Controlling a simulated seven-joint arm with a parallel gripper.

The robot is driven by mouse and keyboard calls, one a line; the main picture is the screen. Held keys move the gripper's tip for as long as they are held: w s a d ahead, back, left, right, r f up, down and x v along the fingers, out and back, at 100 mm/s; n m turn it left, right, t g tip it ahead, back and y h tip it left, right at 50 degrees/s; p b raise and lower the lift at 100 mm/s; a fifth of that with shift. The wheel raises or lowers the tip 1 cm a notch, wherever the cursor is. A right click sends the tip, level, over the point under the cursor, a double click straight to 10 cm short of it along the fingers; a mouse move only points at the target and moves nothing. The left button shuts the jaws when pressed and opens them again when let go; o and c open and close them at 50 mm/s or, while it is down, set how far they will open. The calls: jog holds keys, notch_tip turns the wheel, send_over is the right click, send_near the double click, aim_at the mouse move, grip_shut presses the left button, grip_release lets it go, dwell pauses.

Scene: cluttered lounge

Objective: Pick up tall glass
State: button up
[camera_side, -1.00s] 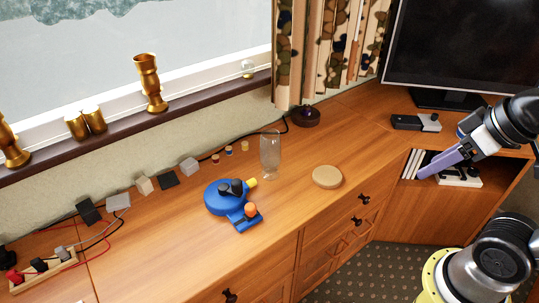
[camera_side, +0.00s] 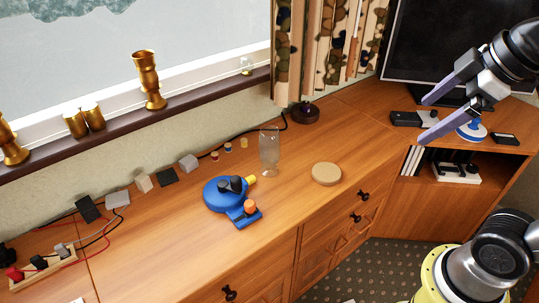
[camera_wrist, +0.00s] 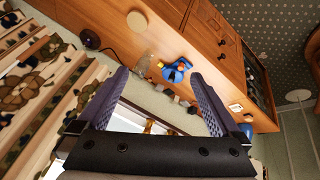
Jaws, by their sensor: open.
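The tall glass (camera_side: 269,151) is clear and stands upright on the wooden cabinet top, behind and right of a blue device. In the wrist view the glass (camera_wrist: 145,61) shows small, beyond the left finger. My gripper (camera_side: 430,119) is open and empty, at the right of the side view, above the cabinet's corner and well to the right of the glass. In the wrist view its two purple fingers (camera_wrist: 162,93) are spread wide with nothing held between them.
The blue device (camera_side: 232,199) stands close to the glass at its front left. A round tan disc (camera_side: 326,174) lies to the glass's right. Several small blocks and cables line the wall. A dark round base (camera_side: 305,114) sits under the curtain. A screen (camera_side: 440,50) stands behind my gripper.

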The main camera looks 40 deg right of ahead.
jog(key=w+r+n, duration=0.4)
jog(key=w+r, duration=0.2)
jog(key=w, duration=0.2)
jog(key=n+g, duration=0.5)
jog(key=n, duration=0.2)
send_over(270, 132)
notch_tip(270, 132, down, 15)
jog(key=shift+g, duration=0.4)
notch_tip(270, 132, down, 15)
jog(key=shift+w+r, duration=0.1)
jog(key=shift+w+d+f, duration=0.1)
jog(key=shift+f, duration=1.35)
jog(key=shift+w+f, duration=0.1)
jog(key=shift+f, duration=1.3)
jog(key=shift+r, duration=0.1)
grip_shut()
